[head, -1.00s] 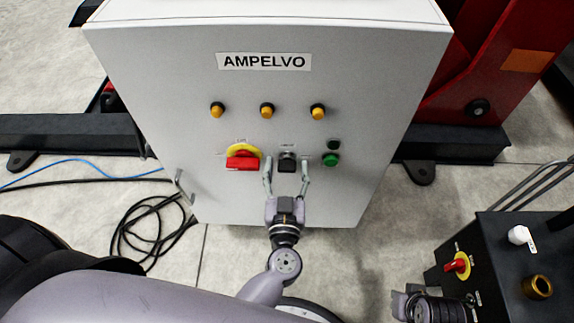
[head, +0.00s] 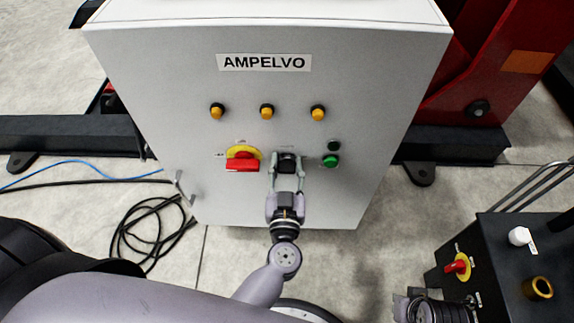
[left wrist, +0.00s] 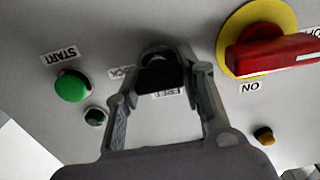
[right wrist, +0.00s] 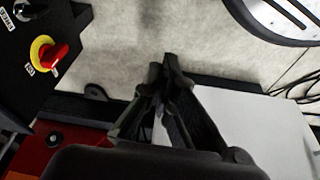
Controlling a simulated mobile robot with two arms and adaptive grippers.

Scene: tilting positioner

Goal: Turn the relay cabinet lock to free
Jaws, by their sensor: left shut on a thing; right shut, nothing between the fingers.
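The relay cabinet (head: 330,190) is a light grey box with an AMPELVO label. Its lock (head: 288,163) is a small black knob on the front, between a red switch and a green button. My left gripper (head: 288,170) is at the lock, its fingers shut on the knob from both sides. In the left wrist view the black knob (left wrist: 160,78) sits between the fingertips, beside labels that read LOCK and, partly covered, FREE. The knob's exact angle is hard to tell. My right gripper (right wrist: 170,65) is shut and empty, away from the cabinet front.
A red-handled switch on a yellow plate (head: 243,160) is just left of the lock. A green button (head: 331,160) is close on its right. Yellow lamps (head: 266,110) are above. A dark box (head: 500,250) with another red switch stands at the lower right. Cables (head: 150,230) lie on the floor.

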